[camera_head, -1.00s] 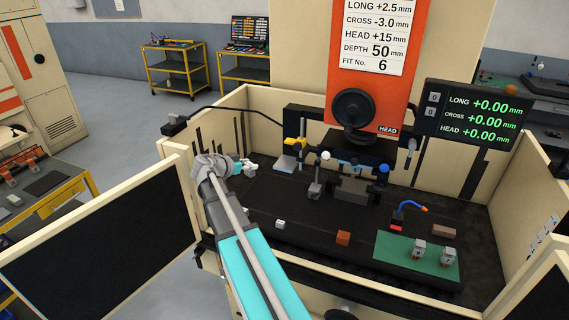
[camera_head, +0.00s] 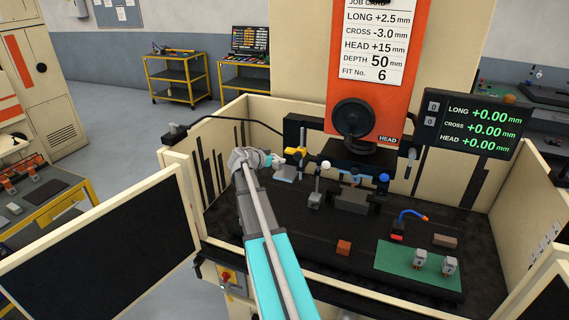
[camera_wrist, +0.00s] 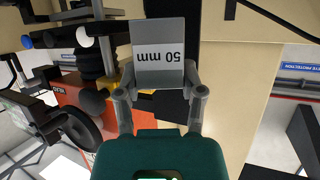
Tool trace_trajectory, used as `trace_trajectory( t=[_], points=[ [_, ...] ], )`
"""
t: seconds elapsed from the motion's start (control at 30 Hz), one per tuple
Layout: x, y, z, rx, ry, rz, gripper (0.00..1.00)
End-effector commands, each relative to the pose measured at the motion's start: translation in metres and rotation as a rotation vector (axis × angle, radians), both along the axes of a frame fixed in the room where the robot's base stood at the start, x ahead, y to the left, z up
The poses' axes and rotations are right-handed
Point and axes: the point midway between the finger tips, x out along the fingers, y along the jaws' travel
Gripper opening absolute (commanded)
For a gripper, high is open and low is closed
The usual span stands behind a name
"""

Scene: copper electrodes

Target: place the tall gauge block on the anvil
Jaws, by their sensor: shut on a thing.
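My gripper (camera_wrist: 160,98) is shut on a pale grey block marked "50 mm" (camera_wrist: 160,66), which I take as the tall gauge block. Its lettering is upside down in the wrist view. In the head view my gripper (camera_head: 277,161) is at the back left of the machine bed, close to a light grey plate (camera_head: 285,174) that may be the anvil. The gripper is in front of or above the plate. I cannot tell whether the block touches anything. The block is too small to make out clearly in the head view.
A yellow part (camera_head: 295,152) is close by my gripper. A small post (camera_head: 315,200) and a grey vise (camera_head: 352,198) stand to the right. A copper block (camera_head: 343,247) and a green mat (camera_head: 413,262) lie nearer the front. The left enclosure wall (camera_head: 212,160) is beside my arm.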

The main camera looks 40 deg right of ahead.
Motion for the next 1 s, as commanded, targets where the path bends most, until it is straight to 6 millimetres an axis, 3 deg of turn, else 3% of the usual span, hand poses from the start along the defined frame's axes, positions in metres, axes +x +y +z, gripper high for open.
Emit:
trace_trajectory(
  t=[0.2,0.63,0.83,1.0],
  points=[
    [0.001,-0.024,0.0,0.0,0.001,0.0,0.0],
    [0.0,-0.027,0.0,0.0,0.001,0.0,0.0],
    [0.001,-0.043,0.0,-0.001,0.0,0.0,0.0],
    [0.001,-0.041,-0.018,0.0,0.001,0.001,0.0]
  ],
)
